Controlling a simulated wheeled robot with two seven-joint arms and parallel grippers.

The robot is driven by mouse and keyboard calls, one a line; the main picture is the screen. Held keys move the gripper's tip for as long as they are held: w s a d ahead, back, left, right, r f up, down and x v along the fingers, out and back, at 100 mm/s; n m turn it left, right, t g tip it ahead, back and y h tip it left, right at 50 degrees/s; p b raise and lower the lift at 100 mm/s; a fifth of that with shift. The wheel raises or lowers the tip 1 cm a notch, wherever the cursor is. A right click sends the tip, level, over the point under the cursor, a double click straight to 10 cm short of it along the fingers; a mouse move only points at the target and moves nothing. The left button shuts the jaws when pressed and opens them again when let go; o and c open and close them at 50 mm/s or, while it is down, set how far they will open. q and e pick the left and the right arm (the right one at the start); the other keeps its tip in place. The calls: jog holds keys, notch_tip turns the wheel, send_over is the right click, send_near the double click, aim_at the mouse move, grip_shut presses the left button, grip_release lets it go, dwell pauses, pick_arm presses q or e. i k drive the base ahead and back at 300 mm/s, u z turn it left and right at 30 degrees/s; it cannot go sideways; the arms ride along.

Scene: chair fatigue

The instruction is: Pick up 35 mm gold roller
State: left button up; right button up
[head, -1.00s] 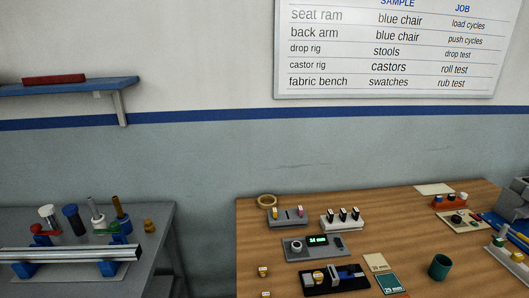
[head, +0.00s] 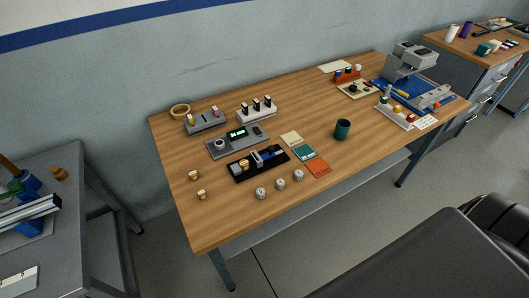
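Two small gold rollers sit on the left front part of the wooden bench (head: 220,236). One gold roller (head: 194,175) is slightly larger and farther back; the other gold roller (head: 202,195) is nearer the front edge. No size mark can be read on either. A black tray (head: 240,176) to their right holds a grey block and some gold and blue parts. Three silver-grey rollers (head: 280,184) stand in front of the tray. Neither of my grippers is in view.
A grey unit with a green display (head: 237,133), small racks (head: 256,111), coloured cards (head: 310,158) and a green cup (head: 342,130) stand on the bench. A grey table (head: 75,240) is at left. Dark padded shapes (head: 420,260) fill the lower right.

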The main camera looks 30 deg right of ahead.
aim_at(244, 164)
jog(key=z, duration=3.6)
jog(key=k, duration=0.75)
jog(key=u, duration=1.75)
